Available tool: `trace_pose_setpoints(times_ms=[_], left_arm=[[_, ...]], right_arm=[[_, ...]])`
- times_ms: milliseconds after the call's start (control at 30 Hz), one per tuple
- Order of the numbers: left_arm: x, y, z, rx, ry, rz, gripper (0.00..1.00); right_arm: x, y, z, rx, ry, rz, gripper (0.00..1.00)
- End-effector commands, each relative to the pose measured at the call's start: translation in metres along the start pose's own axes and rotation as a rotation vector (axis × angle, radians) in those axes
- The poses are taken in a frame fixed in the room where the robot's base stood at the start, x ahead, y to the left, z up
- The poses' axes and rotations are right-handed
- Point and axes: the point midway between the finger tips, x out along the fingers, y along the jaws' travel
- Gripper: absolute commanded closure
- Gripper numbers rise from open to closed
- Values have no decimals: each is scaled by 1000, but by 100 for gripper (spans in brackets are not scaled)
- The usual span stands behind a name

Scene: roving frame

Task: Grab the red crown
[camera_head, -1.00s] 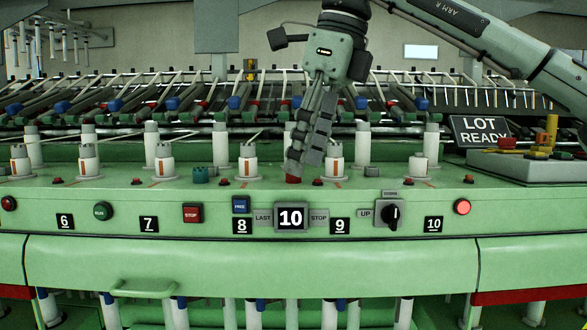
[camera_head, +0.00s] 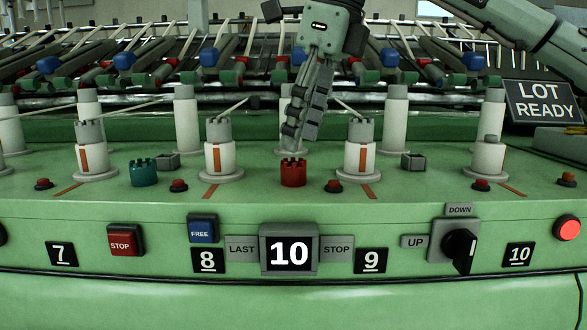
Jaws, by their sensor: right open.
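The red crown (camera_head: 293,173) is a short red piece with a notched top. It stands upright on the green ledge, just above the "10" display. My right gripper (camera_head: 300,140) reaches down from above, its dark, jointed fingers open. The fingertips are just above the crown in the picture, and its whole front shows. Nothing shows between the fingers. I cannot tell the exact depth gap between them and the crown. My left gripper is not in view.
White spindles, one left (camera_head: 220,160) and one right (camera_head: 360,158), flank the crown. A teal crown (camera_head: 144,172) stands further left. A small red button (camera_head: 333,186) is close on the right. The "10" display (camera_head: 289,249) is on the ledge's front.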

Motion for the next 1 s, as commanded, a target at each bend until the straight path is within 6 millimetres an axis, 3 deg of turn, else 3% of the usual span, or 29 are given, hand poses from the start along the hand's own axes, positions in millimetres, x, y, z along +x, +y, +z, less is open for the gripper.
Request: trace_pose_setpoints(times_ms=[167, 333, 667, 1000], left_arm=[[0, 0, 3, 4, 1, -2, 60], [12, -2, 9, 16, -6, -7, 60], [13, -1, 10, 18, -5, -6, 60], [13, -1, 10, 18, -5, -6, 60]], right_arm=[[24, -3, 1, 1, 2, 1, 43], [47, -4, 2, 1, 1, 1, 43], [54, -4, 2, 2, -2, -1, 44], [54, -4, 2, 2, -2, -1, 86]])
